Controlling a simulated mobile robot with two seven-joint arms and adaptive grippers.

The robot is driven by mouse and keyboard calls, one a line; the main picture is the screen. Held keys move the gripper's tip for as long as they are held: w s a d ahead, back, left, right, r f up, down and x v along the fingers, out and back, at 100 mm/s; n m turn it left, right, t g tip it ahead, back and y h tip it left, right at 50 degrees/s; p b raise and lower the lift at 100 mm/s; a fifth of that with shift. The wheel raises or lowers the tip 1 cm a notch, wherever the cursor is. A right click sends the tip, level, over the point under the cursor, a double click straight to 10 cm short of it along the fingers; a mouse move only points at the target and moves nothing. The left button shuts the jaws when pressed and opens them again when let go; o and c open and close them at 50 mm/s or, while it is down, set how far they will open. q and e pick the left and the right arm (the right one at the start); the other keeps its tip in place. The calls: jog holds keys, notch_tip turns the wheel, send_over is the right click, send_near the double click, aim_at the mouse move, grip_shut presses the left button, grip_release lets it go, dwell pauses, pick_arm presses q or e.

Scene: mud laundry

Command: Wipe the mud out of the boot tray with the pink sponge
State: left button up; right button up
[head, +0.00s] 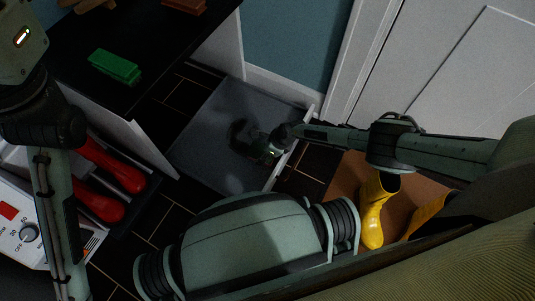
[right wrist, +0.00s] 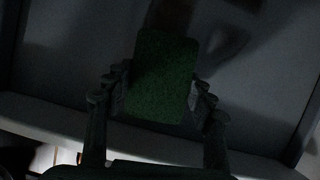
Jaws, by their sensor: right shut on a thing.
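The boot tray (head: 200,150) is a grey tray on the dark tiled floor, with a pale rim on its right side. My right gripper (head: 246,140) is over the tray, inside that rim. In the right wrist view the right gripper (right wrist: 160,95) is shut on a block-shaped sponge (right wrist: 163,75), whose visible face is dark green; no pink shows. Dark, brownish mud patches (right wrist: 220,48) lie on the tray floor beyond the sponge. I cannot tell whether the sponge touches the tray. My left arm shows at the left, but its gripper is out of view.
Red boots (head: 110,165) stand at the left near a white appliance (head: 30,225). Yellow boots (head: 373,215) stand on a brown mat (head: 345,180) at the right, near a white door (head: 450,60).

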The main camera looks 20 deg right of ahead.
aim_at(252, 147)
jog(key=shift+w+a+f+b, duration=0.1)
jog(key=shift+w+a+b, duration=0.95)
jog(key=shift+w+a, duration=0.9)
jog(key=shift+a, duration=0.05)
jog(key=shift+w+a+f+b, duration=0.15)
jog(key=shift+w+a+b, duration=0.6)
jog(key=shift+b, duration=0.25)
jog(key=shift+w+a, duration=0.25)
jog(key=shift+w, duration=0.1)
notch_tip(252, 147, up, 6)
jog(key=p, duration=0.5)
jog(key=shift+p, duration=0.3)
jog(key=shift+r, duration=0.2)
